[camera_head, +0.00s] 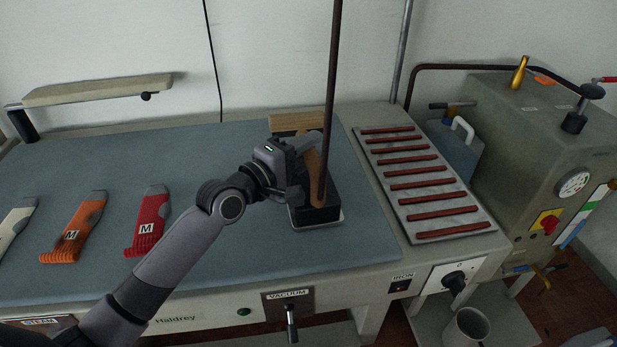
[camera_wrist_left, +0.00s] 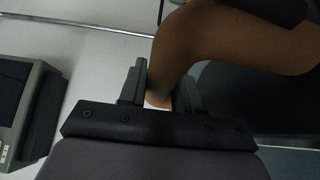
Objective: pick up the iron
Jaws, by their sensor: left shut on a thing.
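The iron (camera_head: 321,214) has a black body, a pale soleplate edge and a brown wooden handle. It is at the right part of the blue-grey board, and I cannot tell whether it touches the cloth. My left gripper (camera_head: 299,178) comes in from the left and is shut on the iron's handle (camera_head: 314,180). In the left wrist view the brown handle (camera_wrist_left: 205,38) passes between the fingers of my left gripper (camera_wrist_left: 160,88), partly hidden by them. My right gripper is not in view.
The board (camera_head: 220,262) holds red (camera_head: 150,220), orange (camera_head: 75,230) and pale folded knit pieces at left. A dark upright hose (camera_head: 332,80) rises at the iron. A ribbed iron rest (camera_head: 422,183) lies right of the board, beside a boiler (camera_head: 545,135). A wooden block (camera_head: 292,121) stands behind.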

